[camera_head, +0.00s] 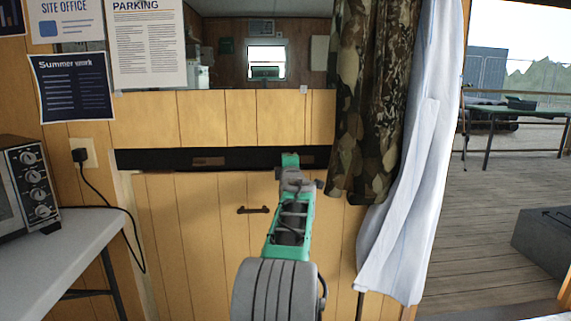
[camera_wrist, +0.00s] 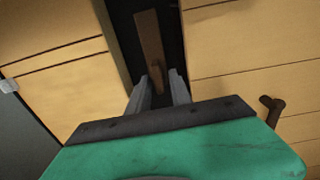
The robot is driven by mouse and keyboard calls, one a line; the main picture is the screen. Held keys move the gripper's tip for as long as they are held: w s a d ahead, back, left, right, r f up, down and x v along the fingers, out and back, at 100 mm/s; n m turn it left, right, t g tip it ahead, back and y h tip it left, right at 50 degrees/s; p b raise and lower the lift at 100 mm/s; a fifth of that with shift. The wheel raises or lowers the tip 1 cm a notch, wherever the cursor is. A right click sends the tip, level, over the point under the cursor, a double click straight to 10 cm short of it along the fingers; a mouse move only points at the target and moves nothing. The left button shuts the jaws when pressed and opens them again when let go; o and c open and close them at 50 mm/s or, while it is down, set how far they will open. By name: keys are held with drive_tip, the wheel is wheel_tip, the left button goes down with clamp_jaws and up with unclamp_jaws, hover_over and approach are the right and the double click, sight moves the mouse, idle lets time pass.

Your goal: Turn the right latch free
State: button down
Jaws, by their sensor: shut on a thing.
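The right latch (camera_wrist: 149,35) is a brown bar on the dark strip, seen in the wrist view. It lies lengthwise along the strip, and its near end reaches between my fingers. My gripper (camera_wrist: 160,77) is shut on that end. Another brown latch (camera_head: 208,161) lies flat along the strip to the left, apart from my gripper.
Below the strip is a wood panel with a brown handle (camera_head: 253,210), also at the right of the wrist view (camera_wrist: 271,110). A camouflage curtain (camera_head: 372,95) and a pale cloth (camera_head: 410,210) hang close on the right.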

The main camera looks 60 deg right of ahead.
drive_tip(key=c, duration=1.5)
unclamp_jaws()
drive_tip(key=shift+s+d+f, duration=0.1)
drive_tip(key=shift+s+d, duration=0.05)
drive_tip(key=shift+s, duration=0.1)
drive_tip(key=shift+w, duration=0.1)
drive_tip(key=v, duration=0.8)
drive_tip(key=shift+p, duration=0.45)
